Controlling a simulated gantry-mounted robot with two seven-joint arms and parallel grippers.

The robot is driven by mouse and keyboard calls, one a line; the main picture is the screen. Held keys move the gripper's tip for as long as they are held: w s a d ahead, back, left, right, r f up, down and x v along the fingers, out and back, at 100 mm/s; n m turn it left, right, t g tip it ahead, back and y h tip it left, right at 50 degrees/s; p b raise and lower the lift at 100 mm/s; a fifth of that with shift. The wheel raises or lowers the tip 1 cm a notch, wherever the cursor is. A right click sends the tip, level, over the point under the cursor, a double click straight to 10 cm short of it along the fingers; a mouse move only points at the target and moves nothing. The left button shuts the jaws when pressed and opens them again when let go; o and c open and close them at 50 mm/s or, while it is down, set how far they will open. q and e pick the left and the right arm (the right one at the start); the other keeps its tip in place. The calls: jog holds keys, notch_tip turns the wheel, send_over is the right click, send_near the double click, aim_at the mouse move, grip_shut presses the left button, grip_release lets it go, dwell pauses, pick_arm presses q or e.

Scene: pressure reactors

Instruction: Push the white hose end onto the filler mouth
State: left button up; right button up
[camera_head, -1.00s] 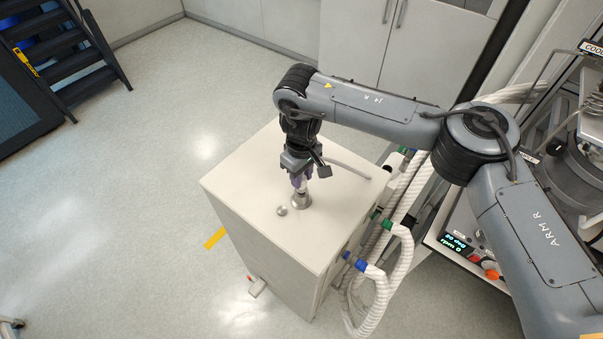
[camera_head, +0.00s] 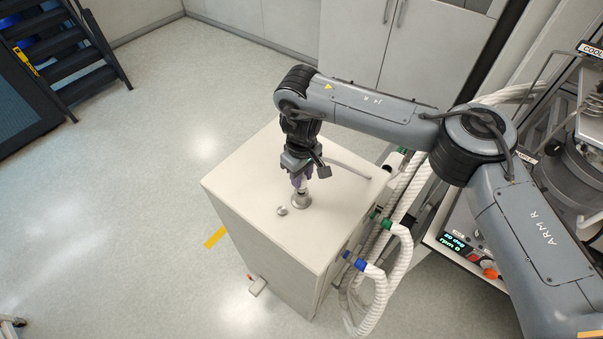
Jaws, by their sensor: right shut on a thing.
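The filler mouth (camera_head: 301,201) is a short metal neck on top of the beige cabinet (camera_head: 250,195). My right gripper (camera_head: 300,179) points down directly above it and is shut on the white hose end (camera_head: 302,187). A thin pale hose (camera_head: 350,170) runs from beside the gripper to the right across the cabinet top. My left gripper is not in view.
A small metal cap (camera_head: 282,210) lies on the cabinet top, just left of the filler mouth. Thick white ribbed hoses (camera_head: 403,250) with blue and green collars hang on the cabinet's right side. A reactor rig with a display (camera_head: 456,242) stands at the right.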

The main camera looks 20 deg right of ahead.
dwell(0.6)
jog(key=shift+p, duration=0.45)
jog(key=shift+f, duration=0.7)
dwell(0.6)
jog(key=o, duration=1.1)
jog(key=shift+c, duration=0.2)
notch_tip(320, 180, up, 9)
jog(key=shift+r, duration=0.9)
